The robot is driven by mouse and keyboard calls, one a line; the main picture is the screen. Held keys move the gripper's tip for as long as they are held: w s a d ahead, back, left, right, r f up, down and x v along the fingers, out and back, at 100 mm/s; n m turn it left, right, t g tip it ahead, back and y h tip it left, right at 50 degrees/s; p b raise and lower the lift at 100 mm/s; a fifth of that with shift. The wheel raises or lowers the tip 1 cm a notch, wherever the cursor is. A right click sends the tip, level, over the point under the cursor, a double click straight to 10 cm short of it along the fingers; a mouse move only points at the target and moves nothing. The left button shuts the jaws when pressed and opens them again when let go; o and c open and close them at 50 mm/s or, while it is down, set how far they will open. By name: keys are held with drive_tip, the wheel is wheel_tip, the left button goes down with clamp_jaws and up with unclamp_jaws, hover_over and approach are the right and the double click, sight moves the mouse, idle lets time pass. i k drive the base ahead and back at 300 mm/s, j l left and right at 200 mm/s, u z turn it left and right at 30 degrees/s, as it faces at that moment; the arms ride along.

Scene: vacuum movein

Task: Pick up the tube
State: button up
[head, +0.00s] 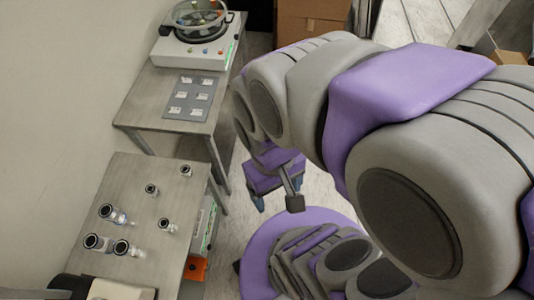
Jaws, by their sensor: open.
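Several tubes with dark-ringed tops stand on the near grey table (150,268). One tube (186,171) is near its far right corner. Another tube (151,190) and a third tube (166,225) stand around the middle. A taller clear tube (112,214) and others (96,242) stand toward the left and front. I cannot tell which one is meant. My gripper (277,203) is open and empty, past the right edge of the table and apart from every tube. My arm hides part of the floor and the gripper's wrist.
A second table (140,104) behind holds a grey mat (190,96) with several small pale pieces, and a white machine with a round glass-lidded drum (203,20). A cardboard box (312,20) stands at the back. A dark object sits at the near table's front. A wall closes the left.

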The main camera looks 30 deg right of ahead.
sight(166, 225)
drive_tip(key=u, duration=1.25)
